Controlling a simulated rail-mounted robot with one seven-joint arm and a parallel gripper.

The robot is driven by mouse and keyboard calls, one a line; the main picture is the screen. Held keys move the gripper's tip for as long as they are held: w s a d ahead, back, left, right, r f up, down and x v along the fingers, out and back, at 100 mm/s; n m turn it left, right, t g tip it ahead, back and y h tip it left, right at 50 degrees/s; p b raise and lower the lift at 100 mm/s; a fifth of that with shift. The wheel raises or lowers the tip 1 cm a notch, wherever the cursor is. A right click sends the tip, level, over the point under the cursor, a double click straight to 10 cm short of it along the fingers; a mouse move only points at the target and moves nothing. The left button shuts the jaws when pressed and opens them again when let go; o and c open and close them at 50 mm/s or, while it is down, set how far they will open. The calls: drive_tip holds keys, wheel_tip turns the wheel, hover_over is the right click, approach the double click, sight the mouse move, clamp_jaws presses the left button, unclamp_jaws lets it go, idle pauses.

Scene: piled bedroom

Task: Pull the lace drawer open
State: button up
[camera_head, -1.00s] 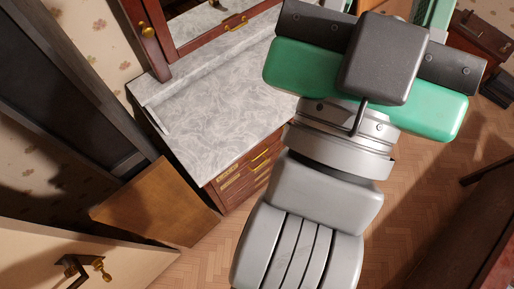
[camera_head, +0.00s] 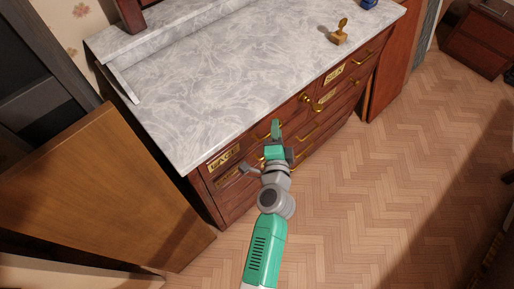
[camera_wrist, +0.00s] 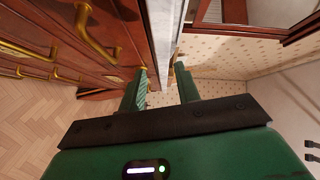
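The lace drawer (camera_head: 222,163) is at the left end of the top row of the dresser, with a gold "LACE" label on its front; it looks shut. My gripper (camera_head: 262,148) is at the dresser front, just right of that label and below the marble edge. In the wrist view its two green fingers (camera_wrist: 161,88) are spread apart with nothing visibly held between them. Gold bits show by both fingertips, but I cannot tell whether they are the lace drawer's handle. My gripper hides part of the drawer front in the head view.
The marble top (camera_head: 230,75) overhangs the drawers. Other drawers with gold handles lie right and below, one labelled (camera_head: 333,75). A gold stamp-like object (camera_head: 339,32) stands on top. A brown wooden panel (camera_head: 100,190) stands at left. The parquet floor (camera_head: 390,180) is clear at right.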

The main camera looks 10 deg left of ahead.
wheel_tip(320, 180, down, 8)
drive_tip(key=s+m+b, duration=0.1)
drive_tip(key=shift+g, duration=0.4)
drive_tip(key=w+b, duration=0.1)
drive_tip(key=w, duration=0.1)
drive_tip(key=w+f+b, duration=0.1)
drive_tip(key=w+b, duration=0.2)
drive_tip(key=w, duration=0.2)
drive_tip(key=shift+a+f, duration=0.15)
drive_tip(key=shift+a, duration=0.2)
drive_tip(key=shift+w, duration=0.4)
clamp_jaws()
